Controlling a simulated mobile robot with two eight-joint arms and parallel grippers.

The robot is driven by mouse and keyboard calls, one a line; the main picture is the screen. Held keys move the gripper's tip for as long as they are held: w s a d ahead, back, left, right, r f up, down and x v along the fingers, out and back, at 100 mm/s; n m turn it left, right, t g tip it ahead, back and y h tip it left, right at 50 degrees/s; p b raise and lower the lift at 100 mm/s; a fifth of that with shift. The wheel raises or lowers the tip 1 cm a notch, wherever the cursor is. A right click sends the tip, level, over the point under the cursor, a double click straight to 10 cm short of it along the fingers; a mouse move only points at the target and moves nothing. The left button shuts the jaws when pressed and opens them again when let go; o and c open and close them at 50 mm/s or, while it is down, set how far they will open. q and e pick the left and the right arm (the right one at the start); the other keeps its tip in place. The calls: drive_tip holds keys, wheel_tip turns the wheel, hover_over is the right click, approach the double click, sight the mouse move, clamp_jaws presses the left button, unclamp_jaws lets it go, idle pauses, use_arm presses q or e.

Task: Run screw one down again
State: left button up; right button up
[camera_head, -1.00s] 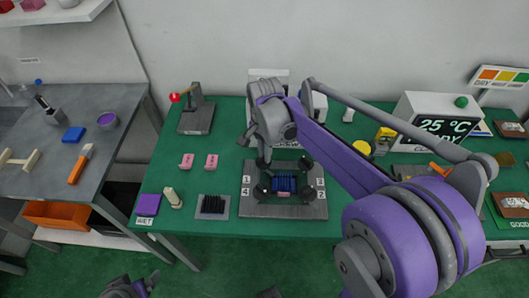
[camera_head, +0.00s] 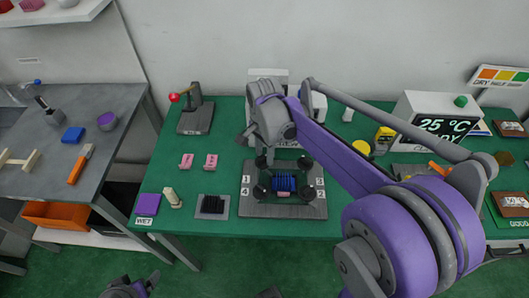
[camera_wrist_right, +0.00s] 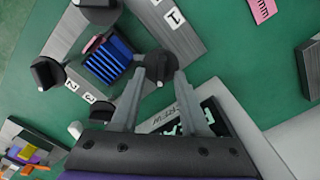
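The clamp fixture plate (camera_head: 312,210) lies mid-table with a black screw knob near each corner and a dark blue ribbed block (camera_head: 284,183) in the middle. Its corner labels show numbers. Screw one's knob (camera_head: 262,162) is at the far left corner; in the right wrist view this knob (camera_wrist_right: 160,66) sits between the fingertips of my right gripper (camera_wrist_right: 160,72). The fingers flank it closely, and I cannot tell whether they press on it. My right wrist hides part of the far side. My left gripper (camera_head: 140,287) is partly seen at the bottom edge, its fingers unclear.
Left of the fixture are a black ribbed block (camera_head: 212,205), a cream peg (camera_head: 172,197) and two pink tags (camera_head: 210,162). A red-knobbed lever (camera_head: 196,112) stands behind them. A display reading 25 °C (camera_head: 440,125) stands at the back right. The front table strip is clear.

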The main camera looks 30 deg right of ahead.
sight(265, 156)
wheel_tip(265, 156, up, 11)
drive_tip(key=shift+p, duration=0.45)
drive_tip(key=shift+f, duration=0.1)
idle(0.4)
